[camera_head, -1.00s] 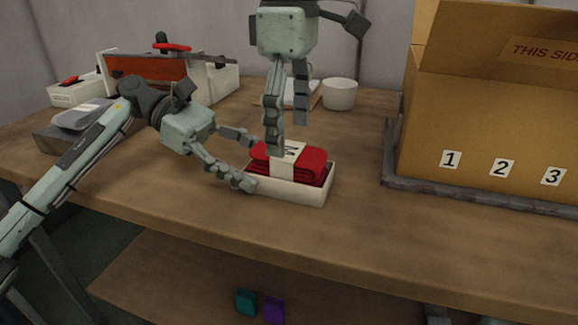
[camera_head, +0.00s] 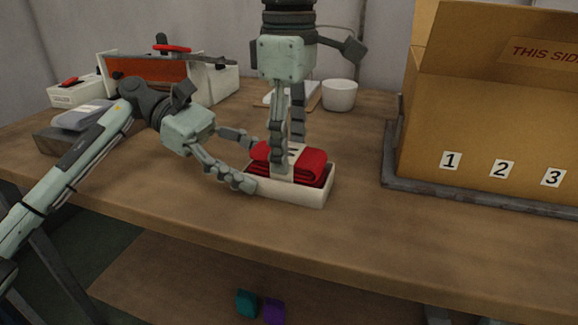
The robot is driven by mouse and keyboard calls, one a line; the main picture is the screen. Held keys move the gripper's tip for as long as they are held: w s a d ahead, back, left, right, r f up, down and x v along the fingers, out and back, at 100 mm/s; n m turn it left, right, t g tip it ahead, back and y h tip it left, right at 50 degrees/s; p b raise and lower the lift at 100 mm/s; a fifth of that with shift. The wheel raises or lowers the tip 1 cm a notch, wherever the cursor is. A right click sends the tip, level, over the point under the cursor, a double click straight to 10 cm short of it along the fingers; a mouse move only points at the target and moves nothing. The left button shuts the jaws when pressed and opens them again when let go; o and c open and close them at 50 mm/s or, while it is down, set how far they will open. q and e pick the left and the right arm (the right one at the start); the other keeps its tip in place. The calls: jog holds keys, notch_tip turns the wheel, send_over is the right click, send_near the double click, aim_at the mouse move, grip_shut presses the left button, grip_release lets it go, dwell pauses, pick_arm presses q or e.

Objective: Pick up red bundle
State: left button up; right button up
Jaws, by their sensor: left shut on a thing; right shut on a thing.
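The red bundle (camera_head: 311,168) is a folded stack of red cloth with a pale band around it. It sits in a low white tray (camera_head: 305,194) on the table and rises above the tray's rim. My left gripper (camera_head: 250,166) is shut on the left end of the white tray. My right gripper (camera_head: 283,162) points straight down from above and is shut on the red bundle at its banded middle. One finger is in front of the bundle, and the lower part of the other is hidden behind it.
A large cardboard box (camera_head: 480,120) with labels 1, 2 and 3 stands on a grey platform (camera_head: 400,178) at right. A white cup (camera_head: 339,95) stands behind my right gripper. A white device with a red handle (camera_head: 172,47) is at back left. The table front is clear.

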notch_tip(320, 180, up, 10)
dwell(0.6)
pick_arm(q)
jog(key=o, duration=1.2)
